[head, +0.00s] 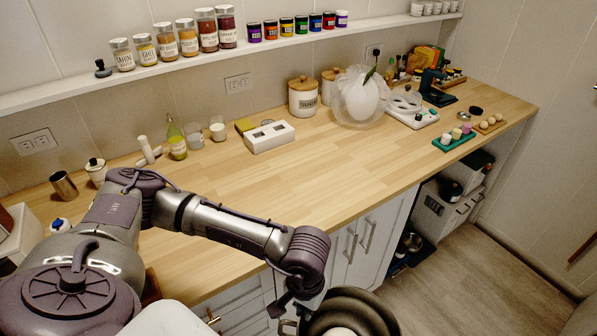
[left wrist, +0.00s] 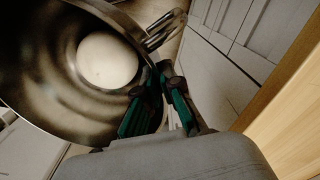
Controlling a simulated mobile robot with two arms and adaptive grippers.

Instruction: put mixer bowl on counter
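The mixer bowl (head: 375,312) is a dark, shiny metal bowl at the bottom edge of the head view, partly cut off. It is in front of the counter (head: 290,205), off its top. My left gripper (head: 285,305) is at the bowl's left side, small and partly hidden there. The teal-padded fingers of my left gripper (left wrist: 164,75) are close together on the bowl's rim. My right gripper is not in view.
The counter's middle and front are bare wood. A white box (head: 270,137), canisters (head: 303,97), a bagged pale object (head: 362,98) and a scale (head: 412,110) stand toward the back. Cabinet doors (head: 365,240) lie below the front edge.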

